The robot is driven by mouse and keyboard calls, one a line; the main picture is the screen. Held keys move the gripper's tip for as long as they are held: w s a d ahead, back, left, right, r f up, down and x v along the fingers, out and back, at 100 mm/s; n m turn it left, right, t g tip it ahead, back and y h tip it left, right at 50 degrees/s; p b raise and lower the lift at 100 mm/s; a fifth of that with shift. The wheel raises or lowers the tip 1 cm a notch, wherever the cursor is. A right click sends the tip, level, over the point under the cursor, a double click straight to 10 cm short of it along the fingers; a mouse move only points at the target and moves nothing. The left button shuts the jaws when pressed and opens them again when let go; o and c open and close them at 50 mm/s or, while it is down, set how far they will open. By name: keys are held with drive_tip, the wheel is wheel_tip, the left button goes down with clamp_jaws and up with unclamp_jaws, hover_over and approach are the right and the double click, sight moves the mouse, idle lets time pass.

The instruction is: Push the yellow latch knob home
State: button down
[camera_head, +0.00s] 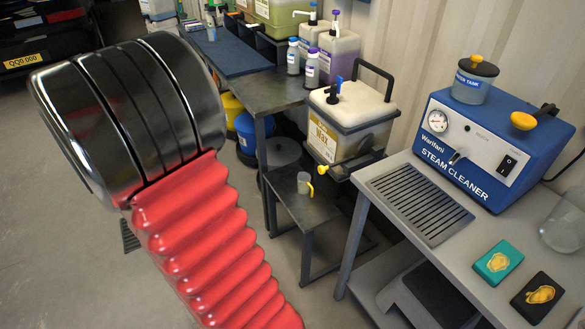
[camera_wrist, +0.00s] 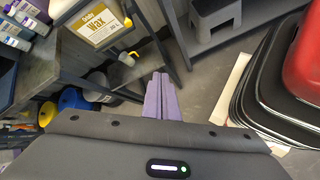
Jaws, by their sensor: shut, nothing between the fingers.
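A yellow knob (camera_head: 523,120) sticks out at the upper right of the blue steam cleaner (camera_head: 445,155), on the grey bench at right in the head view. The tank cap also carries a small yellow knob (camera_head: 477,58). The wax container (camera_head: 355,110) has a tap with a yellow end (camera_head: 322,170). I cannot tell for certain which is the latch knob. My gripper (camera_wrist: 158,76) shows in the wrist view as two purple fingers shut together, empty, over the floor. It is out of the head view, and touches none of these knobs.
A small cup with a yellow handle (camera_head: 305,183) stands below the wax tap. The grey bench (camera_head: 400,178) also holds a drip grille, two sponges and a glass jar.

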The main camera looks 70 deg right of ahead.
sight(319, 170)
drive_tip(key=s+d+f+n+g+h, duration=0.2)
drive_tip(key=s+d+f+n+g, duration=0.1)
drive_tip(key=d+f, duration=0.5)
drive_tip(key=s+d+f+n+g+h, duration=0.3)
drive_tip(key=d+f, duration=0.6)
drive_tip(key=d, duration=0.5)
drive_tip(key=shift+s+d+f+n, duration=0.3)
drive_tip(key=shift+s+n, duration=0.1)
drive_tip(key=shift+s, duration=0.25)
drive_tip(key=shift+s+d, duration=0.1)
drive_tip(key=x, duration=1.3)
drive_tip(key=shift+s+d+r, duration=0.15)
drive_tip(key=shift+s+d, duration=0.05)
drive_tip(key=shift+d, duration=0.15)
drive_tip(key=shift+d, duration=0.15)
